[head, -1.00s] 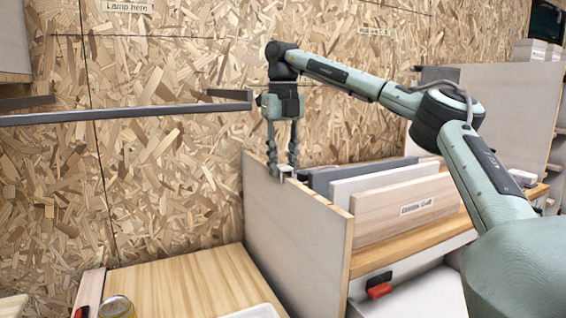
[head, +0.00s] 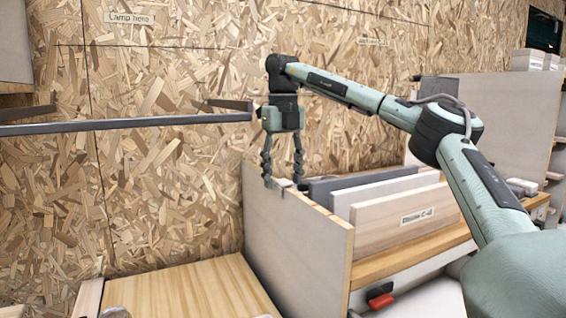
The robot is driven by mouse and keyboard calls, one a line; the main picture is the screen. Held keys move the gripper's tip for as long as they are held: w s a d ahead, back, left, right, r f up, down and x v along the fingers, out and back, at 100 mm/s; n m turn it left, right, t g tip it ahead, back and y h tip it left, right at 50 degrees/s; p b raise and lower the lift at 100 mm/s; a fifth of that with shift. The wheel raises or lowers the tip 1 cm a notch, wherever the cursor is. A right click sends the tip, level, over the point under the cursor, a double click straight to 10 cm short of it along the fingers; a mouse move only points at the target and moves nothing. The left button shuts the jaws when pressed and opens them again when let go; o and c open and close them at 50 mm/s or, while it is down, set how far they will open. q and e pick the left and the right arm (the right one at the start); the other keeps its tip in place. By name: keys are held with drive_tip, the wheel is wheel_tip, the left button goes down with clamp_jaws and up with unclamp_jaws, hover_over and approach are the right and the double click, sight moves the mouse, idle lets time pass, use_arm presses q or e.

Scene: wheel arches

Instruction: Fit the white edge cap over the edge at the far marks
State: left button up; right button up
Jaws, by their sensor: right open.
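The upright grey-white panel (head: 300,240) stands beside the wooden bench, with its top edge running back towards the wall. A small pale piece, apparently the white edge cap (head: 283,183), sits at the far end of this edge. My right gripper (head: 284,182) is above it, pointing down, with its fingers spread on either side of the edge. The fingers look clear of the cap. The cap is too small to tell whether it is fully seated, and I cannot make out the marks. My left gripper is not in view.
Right of the panel, a dark board, a white board (head: 375,188) and a labelled wooden board (head: 405,217) stand close together. A dark bar (head: 130,123) extends from the left at the gripper's height. The chipboard wall (head: 170,200) is close behind.

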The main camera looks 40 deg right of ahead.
wheel_tip(320, 180, up, 12)
idle(0.4)
drive_tip(key=shift+f, duration=0.15)
idle(0.5)
